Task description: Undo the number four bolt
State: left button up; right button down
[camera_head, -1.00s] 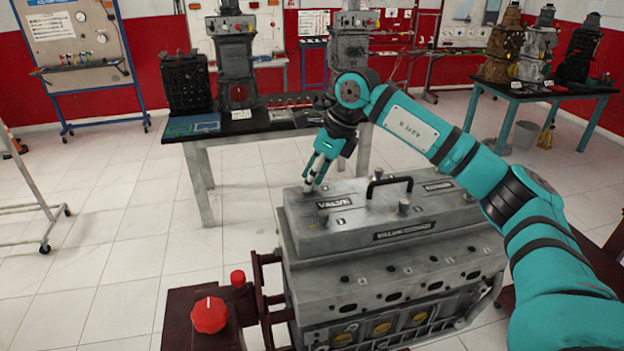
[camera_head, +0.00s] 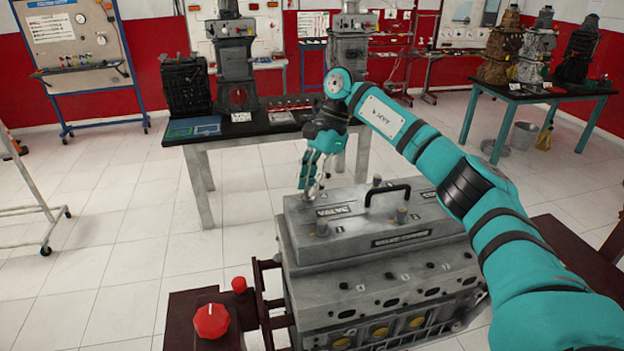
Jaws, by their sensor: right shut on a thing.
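The grey engine block (camera_head: 372,290) stands in front of me with a valve cover (camera_head: 350,226) on top and a black handle (camera_head: 387,190) on the cover. Bolt knobs show on the cover: one near left (camera_head: 322,228), one near right (camera_head: 402,215) and one at the far side (camera_head: 376,181). My right gripper (camera_head: 308,187) points down at the cover's far left corner, shut on the bolt there, which its fingers mostly hide. The bolt numbers are too small to read. My left gripper is not in view.
A red knob (camera_head: 211,320) and a smaller red button (camera_head: 239,284) are on the dark red stand at front left. A workbench (camera_head: 250,131) with engine parts stands behind. A teal-legged table (camera_head: 540,92) is at back right.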

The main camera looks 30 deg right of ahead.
jog(key=n, duration=0.2)
jog(key=n+g+p, duration=0.1)
jog(key=n, duration=0.1)
jog(key=n+g+h+p, duration=0.1)
jog(key=n, duration=0.1)
jog(key=shift+w+a+r+n, duration=0.15)
jog(key=shift+w+r+n, duration=0.05)
jog(key=shift+w+n, duration=0.1)
jog(key=n+g+h+p, duration=0.1)
jog(key=n, duration=0.2)
jog(key=shift+a, duration=0.1)
jog(key=shift+w+f+n+g+h+p, duration=0.1)
jog(key=shift+n+g+h+p, duration=0.25)
jog(key=shift+n, duration=0.95)
jog(key=c, duration=1.2)
grip_release()
jog(key=shift+f, duration=0.1)
